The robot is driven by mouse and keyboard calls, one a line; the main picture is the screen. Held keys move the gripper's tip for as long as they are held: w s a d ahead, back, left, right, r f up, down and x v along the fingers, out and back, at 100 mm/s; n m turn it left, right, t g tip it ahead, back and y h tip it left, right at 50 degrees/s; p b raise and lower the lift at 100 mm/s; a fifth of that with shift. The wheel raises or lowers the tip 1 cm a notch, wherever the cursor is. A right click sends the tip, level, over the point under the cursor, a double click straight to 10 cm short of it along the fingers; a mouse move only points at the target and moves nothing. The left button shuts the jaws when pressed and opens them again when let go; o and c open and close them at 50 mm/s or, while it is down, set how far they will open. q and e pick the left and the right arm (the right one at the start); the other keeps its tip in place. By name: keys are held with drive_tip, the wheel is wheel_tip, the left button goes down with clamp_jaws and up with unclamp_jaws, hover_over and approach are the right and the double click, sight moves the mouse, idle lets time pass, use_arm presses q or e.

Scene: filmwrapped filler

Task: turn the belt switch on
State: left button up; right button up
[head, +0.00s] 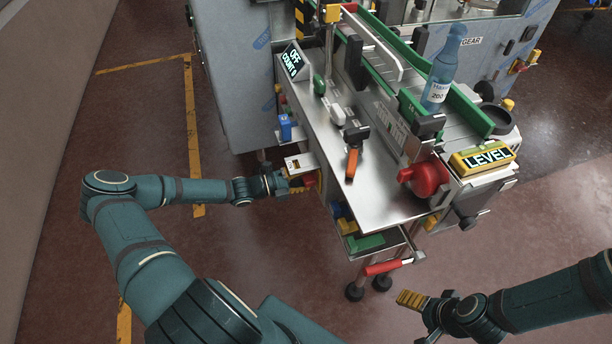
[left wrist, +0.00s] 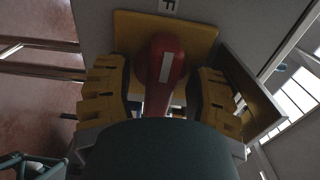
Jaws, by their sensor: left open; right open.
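The switch in the left wrist view is a red handle (left wrist: 165,62) with a pale stripe, on a yellow plate (left wrist: 205,33). Above it is a small label that reads F, partly cut off. My left gripper (left wrist: 160,92) is open, with one yellow finger on each side of the handle. I cannot tell if the fingers touch it. My right gripper (head: 418,318) is open and empty at the lower right, above the floor.
A display (head: 293,62) on the bench reads OFF, COUNT 0. The bench top (head: 390,202) carries an orange-handled lever (head: 352,163) and a red knob (head: 426,178). A blue bottle (head: 442,72) stands on the conveyor. A red handle (head: 383,267) sticks out below. Floor to the left is clear.

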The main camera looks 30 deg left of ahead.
use_arm(q)
clamp_jaws()
use_arm(e)
drive_tip(key=shift+r, duration=0.2)
use_arm(q)
drive_tip(key=shift+m+p, duration=0.3)
drive_tip(key=shift+p, duration=0.05)
drive_tip(key=m+p, duration=0.2)
drive_tip(key=m, duration=0.1)
drive_tip(key=shift+r, duration=0.2)
drive_tip(key=m+p, duration=0.2)
drive_tip(key=m, duration=0.2)
drive_tip(key=m+p, duration=0.1)
drive_tip(key=m, duration=0.4)
drive_tip(key=m+p, duration=0.1)
drive_tip(key=m, duration=0.4)
drive_tip(key=shift+f, duration=0.1)
use_arm(e)
wheel_tip(320, 180, up, 7)
drive_tip(key=w, duration=0.2)
drive_tip(key=shift+d+f+t, duration=0.15)
drive_tip(key=shift+d+t, duration=0.05)
drive_tip(key=shift+t, duration=0.2)
use_arm(q)
drive_tip(key=shift+m, duration=0.3)
